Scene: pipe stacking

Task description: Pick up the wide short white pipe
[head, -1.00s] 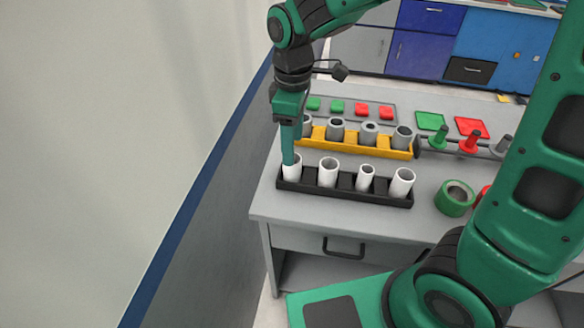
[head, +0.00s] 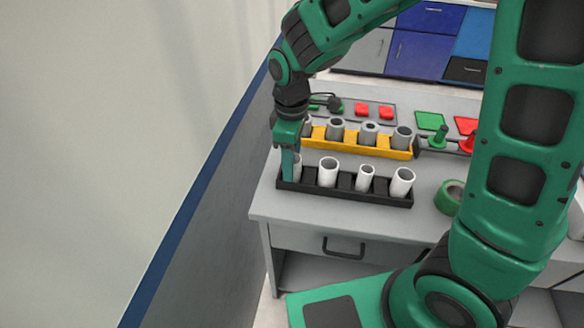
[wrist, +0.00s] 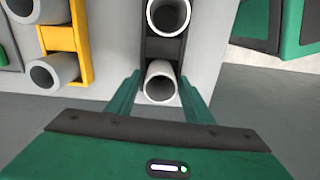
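A black rack (head: 345,196) on the table holds a row of white pipes. The leftmost white pipe (head: 298,167) is partly hidden by my gripper (head: 288,168). To its right stand a wide white pipe (head: 328,172), a narrower one (head: 366,178) and another wide one (head: 402,182). In the wrist view my gripper (wrist: 159,76) is open, its two fingers on either side of the end white pipe (wrist: 160,83), with small gaps visible. That pipe stands in its rack slot. Exact pipe heights are hard to compare.
Behind the black rack is a yellow rack (head: 362,146) with several grey pipes. Red and green blocks and pegs stand further back and right. A green tape-like ring (head: 448,197) lies right, partly behind my arm. A wall is close on the left.

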